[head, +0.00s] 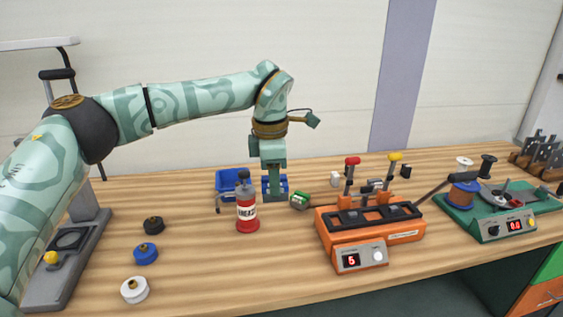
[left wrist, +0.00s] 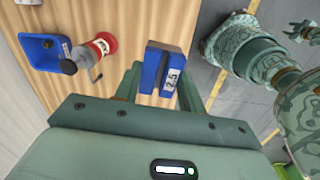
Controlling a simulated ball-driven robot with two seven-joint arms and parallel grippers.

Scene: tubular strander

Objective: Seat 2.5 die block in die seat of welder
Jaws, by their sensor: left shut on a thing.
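My left gripper (head: 274,190) points down over the table, behind the red bottle in the head view. It is shut on the blue die block (left wrist: 153,66), whose white label reads 2.5 in the left wrist view. The block also shows in the head view (head: 283,184), partly covered by the gripper. I cannot make out my right gripper.
A blue bin (head: 229,183) and a red bottle (head: 247,212) stand close to the gripper. Black (head: 153,225), blue (head: 146,253) and white (head: 134,290) round pieces lie front left. A green machine (head: 490,219) stands right.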

